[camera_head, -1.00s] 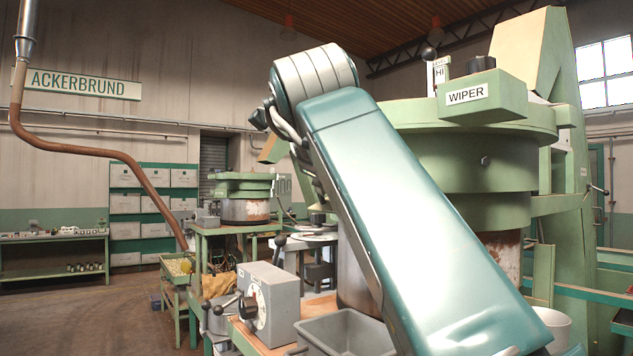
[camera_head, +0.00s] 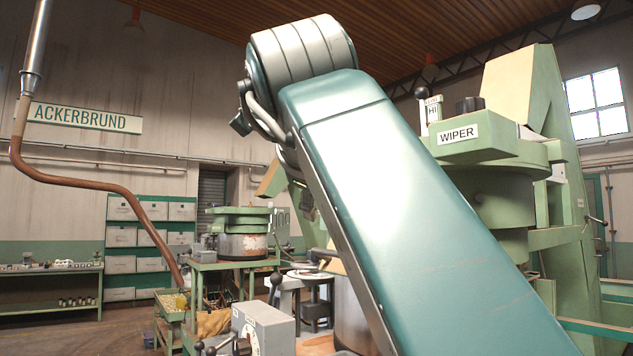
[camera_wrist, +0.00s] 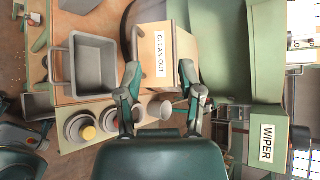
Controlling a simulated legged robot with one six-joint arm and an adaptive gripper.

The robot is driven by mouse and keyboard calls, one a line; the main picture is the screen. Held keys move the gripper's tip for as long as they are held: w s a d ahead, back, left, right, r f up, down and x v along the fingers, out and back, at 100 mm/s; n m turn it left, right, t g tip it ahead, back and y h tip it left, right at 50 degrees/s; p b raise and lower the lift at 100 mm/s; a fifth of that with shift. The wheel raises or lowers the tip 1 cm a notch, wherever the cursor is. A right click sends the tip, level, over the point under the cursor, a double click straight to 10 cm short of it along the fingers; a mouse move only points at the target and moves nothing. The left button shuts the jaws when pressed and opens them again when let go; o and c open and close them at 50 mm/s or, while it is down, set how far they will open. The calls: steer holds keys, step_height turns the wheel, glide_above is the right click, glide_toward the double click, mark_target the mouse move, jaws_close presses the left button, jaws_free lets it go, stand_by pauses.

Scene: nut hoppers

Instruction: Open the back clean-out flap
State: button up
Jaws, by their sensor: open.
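The clean-out flap, a tan panel with a "CLEAN-OUT" label (camera_wrist: 160,54), shows in the upper middle of the wrist view. It sits against the round green hopper body (camera_wrist: 225,45). My gripper (camera_wrist: 159,74) is open and empty, with one finger towards each side of the labelled panel. I cannot tell how far the fingertips are from it, and no contact is clear. The flap looks closed. In the head view my arm hides the flap and the gripper; the green hopper with its "WIPER" box (camera_head: 480,143) stands behind the arm.
A small cup (camera_wrist: 161,109) is close by the fingers. In the head view a grey control box (camera_head: 263,328) stands at the lower middle; open floor lies left.

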steer(key=shift+v, duration=2.2)
steer(key=shift+f, duration=0.1)
